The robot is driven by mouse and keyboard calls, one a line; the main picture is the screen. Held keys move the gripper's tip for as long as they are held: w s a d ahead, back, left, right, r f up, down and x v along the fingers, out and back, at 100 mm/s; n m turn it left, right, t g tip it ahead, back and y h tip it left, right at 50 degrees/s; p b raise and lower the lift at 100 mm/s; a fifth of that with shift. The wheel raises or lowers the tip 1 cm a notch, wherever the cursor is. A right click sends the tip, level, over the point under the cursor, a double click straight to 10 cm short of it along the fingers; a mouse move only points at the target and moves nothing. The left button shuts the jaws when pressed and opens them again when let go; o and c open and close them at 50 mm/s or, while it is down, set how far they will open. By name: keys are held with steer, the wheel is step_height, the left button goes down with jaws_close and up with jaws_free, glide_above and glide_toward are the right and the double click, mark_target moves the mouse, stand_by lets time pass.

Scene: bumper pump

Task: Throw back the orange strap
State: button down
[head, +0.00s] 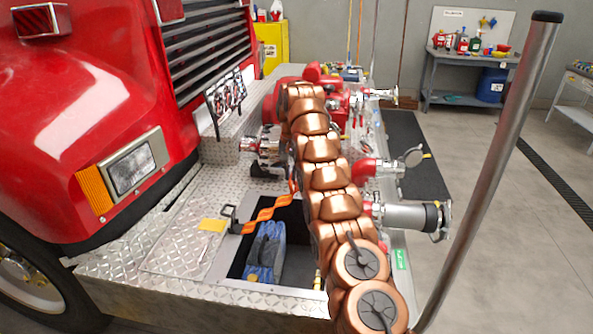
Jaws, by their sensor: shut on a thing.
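The orange strap (267,212) is twisted. It runs from a dark buckle (231,216) at the left rim of an open compartment (232,268) in the bumper deck, up and right until it passes behind my copper arm. Its other end is hidden there. A blue and grey bundle (266,252) lies in the compartment below the strap. My arm reaches from the lower right up over the deck and bends away at the top. My gripper is hidden behind the arm links, so I cannot see its fingers or what they touch.
A red pump (288,92) with chrome fittings stands behind my arm. A capped pipe outlet (404,215) and a red elbow (372,170) jut out right. A tall grey pole (495,155) rises at the right. The truck's red body (75,110) bounds the left.

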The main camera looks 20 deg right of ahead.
mark_target(285, 197)
steer(key=c, duration=1.6)
jaws_free()
steer(key=shift+a+f, duration=0.8)
steer(key=shift+a, duration=0.2)
steer(key=shift+c, duration=0.2)
steer(key=shift+o, duration=1.2)
steer(key=shift+w+a+f, duration=0.1)
steer(key=shift+w+f, duration=0.15)
steer(key=shift+w, duration=0.1)
steer(key=o, duration=0.5)
steer(key=shift+w+a, duration=0.2)
steer(key=shift+a, duration=0.1)
steer(key=shift+o, duration=0.5)
steer(key=shift+a+r, duration=0.2)
steer(key=shift+a, duration=0.1)
steer(key=shift+s+d+r, duration=0.1)
steer(key=shift+d+r, duration=0.1)
steer(key=shift+d, duration=0.1)
steer(key=shift+c, duration=1.4)
steer(key=shift+d+r, duration=0.1)
steer(key=shift+d, duration=0.25)
steer(key=shift+c, duration=0.7)
steer(key=shift+d, duration=0.15)
steer(key=shift+d+r, duration=0.1)
steer(key=shift+r, duration=0.05)
steer(key=shift+d, duration=0.1)
